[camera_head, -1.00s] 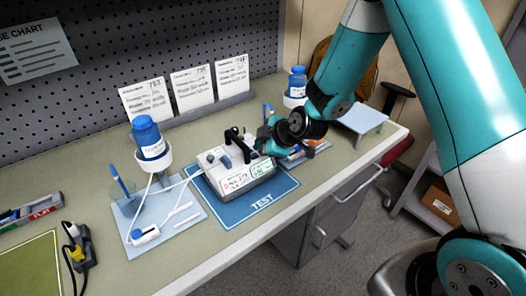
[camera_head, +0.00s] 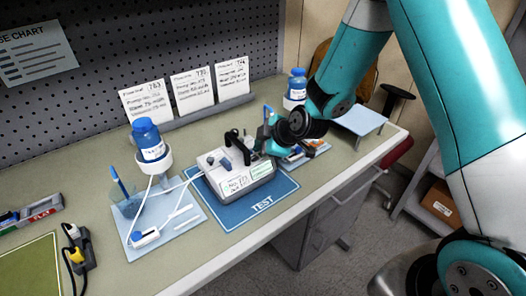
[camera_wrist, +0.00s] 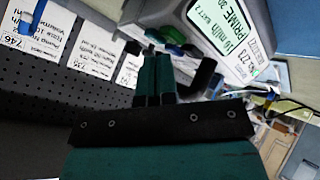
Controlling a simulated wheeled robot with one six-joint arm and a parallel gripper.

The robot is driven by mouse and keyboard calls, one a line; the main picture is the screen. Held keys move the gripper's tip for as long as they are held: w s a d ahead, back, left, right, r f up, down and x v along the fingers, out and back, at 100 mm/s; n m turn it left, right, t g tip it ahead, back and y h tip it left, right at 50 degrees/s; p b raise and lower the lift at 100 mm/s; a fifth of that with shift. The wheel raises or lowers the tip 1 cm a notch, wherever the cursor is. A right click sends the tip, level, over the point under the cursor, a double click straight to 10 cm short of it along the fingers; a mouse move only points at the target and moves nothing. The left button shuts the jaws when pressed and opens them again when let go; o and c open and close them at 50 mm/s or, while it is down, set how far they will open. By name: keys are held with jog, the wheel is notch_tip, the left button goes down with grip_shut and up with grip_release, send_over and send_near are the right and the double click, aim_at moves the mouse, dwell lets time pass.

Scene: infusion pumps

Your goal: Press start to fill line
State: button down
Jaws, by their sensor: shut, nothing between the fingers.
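The white-and-grey infusion pump (camera_head: 238,182) sits on the blue TEST mat (camera_head: 262,208). In the wrist view the pump (camera_wrist: 150,12) fills the top, with a lit green screen (camera_wrist: 222,28) that shows "PRIME 30". A green button (camera_wrist: 167,33) and a blue one beside it are on its top. My gripper (camera_head: 256,145) is at the pump's back right, low over its top. In the wrist view my gripper (camera_wrist: 153,60) is shut and empty, its tips close to the green button. I cannot tell whether they touch it.
A black handle (camera_head: 234,138) rises from the pump close to my gripper. A blue bottle (camera_head: 147,138) on a stand and a pale tray (camera_head: 195,218) with tubing are at the left. Cards (camera_head: 190,88) stand behind. A second bottle (camera_head: 297,84) is at the back right.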

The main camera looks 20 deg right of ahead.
jog(key=shift+r, duration=0.25)
jog(key=shift+r+p, duration=1.5)
jog(key=shift+r, duration=1.1)
jog(key=shift+f, duration=0.1)
jog(key=shift+a, duration=0.1)
jog(key=s+a+r+m+g+y, duration=0.1)
jog(key=s+a+r+m+g, duration=0.3)
jog(key=s+r, duration=0.55)
jog(key=s+r+m+g, duration=0.2)
jog(key=s+r, duration=0.1)
jog(key=s, duration=0.7)
jog(key=s+r+m+g+h, duration=0.1)
jog(key=s+r+m+g, duration=0.1)
jog(key=s, duration=0.9)
jog(key=shift+r, duration=0.8)
